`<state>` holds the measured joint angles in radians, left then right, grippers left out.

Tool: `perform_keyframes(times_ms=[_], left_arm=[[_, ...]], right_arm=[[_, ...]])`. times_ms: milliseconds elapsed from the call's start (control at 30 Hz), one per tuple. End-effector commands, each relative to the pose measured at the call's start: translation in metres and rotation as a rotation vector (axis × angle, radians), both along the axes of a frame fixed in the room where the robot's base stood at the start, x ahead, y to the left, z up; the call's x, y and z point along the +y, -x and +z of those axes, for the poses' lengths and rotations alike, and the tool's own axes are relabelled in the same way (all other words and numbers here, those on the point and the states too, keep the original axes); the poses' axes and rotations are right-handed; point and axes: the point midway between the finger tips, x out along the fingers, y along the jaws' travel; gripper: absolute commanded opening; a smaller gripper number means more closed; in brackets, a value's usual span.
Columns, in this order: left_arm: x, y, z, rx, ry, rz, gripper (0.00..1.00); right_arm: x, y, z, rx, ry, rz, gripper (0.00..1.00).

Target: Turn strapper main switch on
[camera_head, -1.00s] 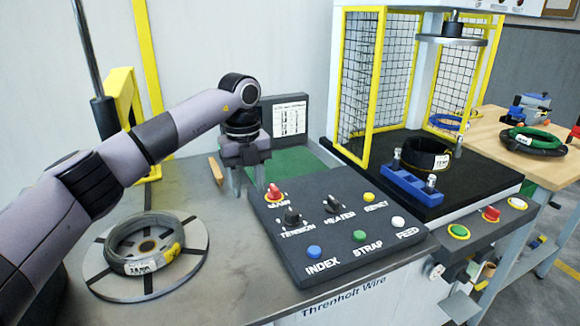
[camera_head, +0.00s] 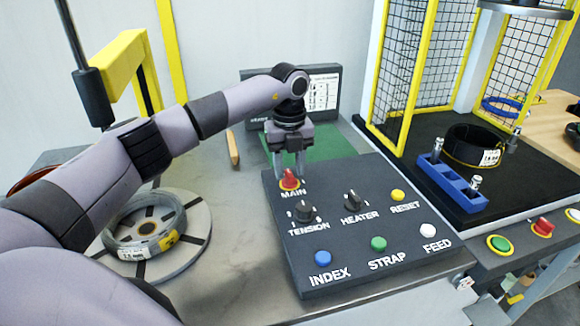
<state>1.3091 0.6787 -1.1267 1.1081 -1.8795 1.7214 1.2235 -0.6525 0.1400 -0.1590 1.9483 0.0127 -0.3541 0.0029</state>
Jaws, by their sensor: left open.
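The red main switch (camera_head: 289,180) is a small knob at the upper left of the dark control panel (camera_head: 345,268), above the MAIN label. My left gripper (camera_head: 289,172) points down right over it, its open fingers on either side of the knob or just above it. I cannot tell whether the fingers touch the knob. The panel also carries the TENSION knob (camera_head: 305,211), the HEATER knob (camera_head: 354,201), and several coloured push buttons. My right gripper is not in view.
A wire coil (camera_head: 122,246) lies on a round turntable (camera_head: 196,238) at left, under my left arm. A yellow-framed mesh press cage (camera_head: 418,60) stands at right with a dark coil (camera_head: 478,146) and blue block (camera_head: 450,185). A green mat (camera_head: 330,142) lies behind the panel.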

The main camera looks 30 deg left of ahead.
Motion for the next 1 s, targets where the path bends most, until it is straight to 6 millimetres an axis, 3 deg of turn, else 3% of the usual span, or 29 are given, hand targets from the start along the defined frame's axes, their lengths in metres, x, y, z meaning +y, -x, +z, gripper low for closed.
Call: perform_keyframes(times_ms=[367, 400, 500, 533, 1000], left_arm=[[-0.0004, 0.0000, -0.0104, 0.000, 0.000, -0.001, 0.41], [-0.0004, 0.0000, -0.0104, 0.000, 0.000, -0.001, 0.35], [-0.0004, 0.0000, -0.0103, 0.000, 0.000, -0.001, 0.02], [-0.0004, 0.0000, -0.0102, 0.000, 0.000, -0.001, 0.00], [-0.0001, 0.0001, -0.0089, 0.000, 0.000, -0.078, 0.00]], right_arm=[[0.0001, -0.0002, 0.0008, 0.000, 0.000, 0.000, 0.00], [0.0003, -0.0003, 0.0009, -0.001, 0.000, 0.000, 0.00], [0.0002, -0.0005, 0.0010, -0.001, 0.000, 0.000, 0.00], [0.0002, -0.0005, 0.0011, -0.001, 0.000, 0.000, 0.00], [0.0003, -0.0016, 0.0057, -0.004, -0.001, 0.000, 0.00]])
